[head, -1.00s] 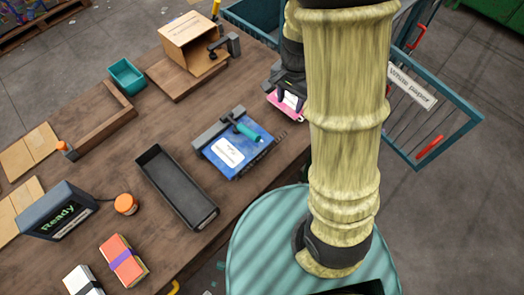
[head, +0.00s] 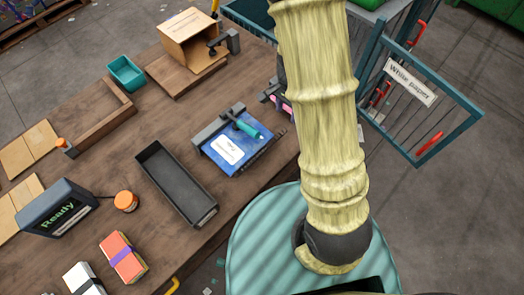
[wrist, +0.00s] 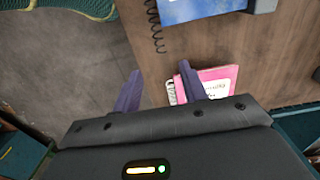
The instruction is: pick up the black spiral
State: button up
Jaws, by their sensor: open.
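The black spiral (wrist: 155,27) is a thin coil at the top of the wrist view. It runs along the left edge of the blue notebook (wrist: 203,10), close to the table edge, and its lower end reaches past the notebook's corner. In the head view the blue notebook (head: 236,148) lies on the table under a grey clamp-like piece with a teal handle. My gripper (wrist: 160,82) is open and empty. Its fingertips are below the spiral in the wrist view, apart from it. In the head view my arm hides most of the gripper.
A pink notebook with a white label and pale coil (wrist: 222,78) lies beside my right finger. A teal cage labelled "White paper" (head: 455,132) stands right.

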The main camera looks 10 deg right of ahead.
send_over(284, 130)
jog(key=shift+f, duration=2.2)
jog(key=shift+f, duration=0.1)
notch_tip(284, 130, down, 5)
jog(key=shift+f, duration=0.1)
grip_shut()
